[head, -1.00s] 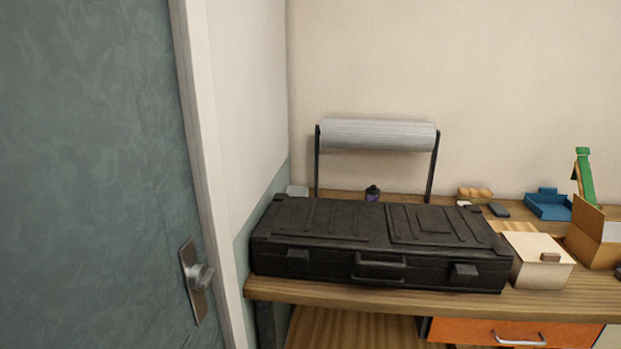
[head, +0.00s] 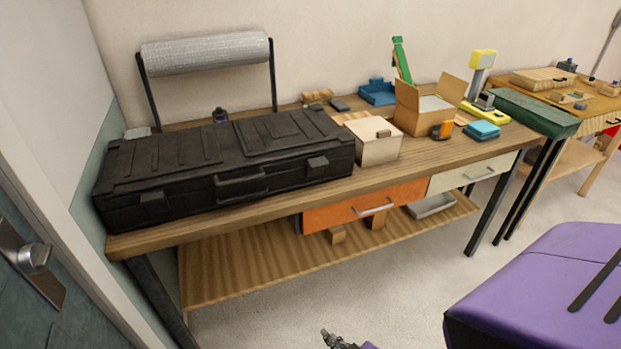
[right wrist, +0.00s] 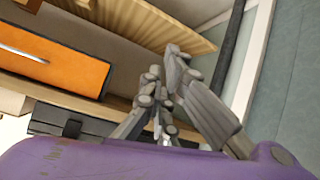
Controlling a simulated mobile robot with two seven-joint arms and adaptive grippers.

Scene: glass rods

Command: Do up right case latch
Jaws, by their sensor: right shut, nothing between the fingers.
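The black case (head: 235,155) lies on the wooden bench with its lid down. Its right latch (head: 317,165) is on the front face, right of the handle (head: 240,184); I cannot tell whether it is fastened. The left latch (head: 155,201) is at the other end. My right gripper (right wrist: 163,78) is shut and empty in the right wrist view, apart from the case. Part of the case (right wrist: 100,124) with a latch (right wrist: 72,128) shows there too. A dark gripper part (head: 335,340) shows at the head view's bottom edge. My left gripper is not seen.
The bench (head: 410,155) has an orange drawer (head: 350,207) and a lower shelf (head: 240,265). A cream box (head: 373,143) stands just right of the case. A wrap roll (head: 205,52) stands behind it. Floor (head: 400,280) in front is clear.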

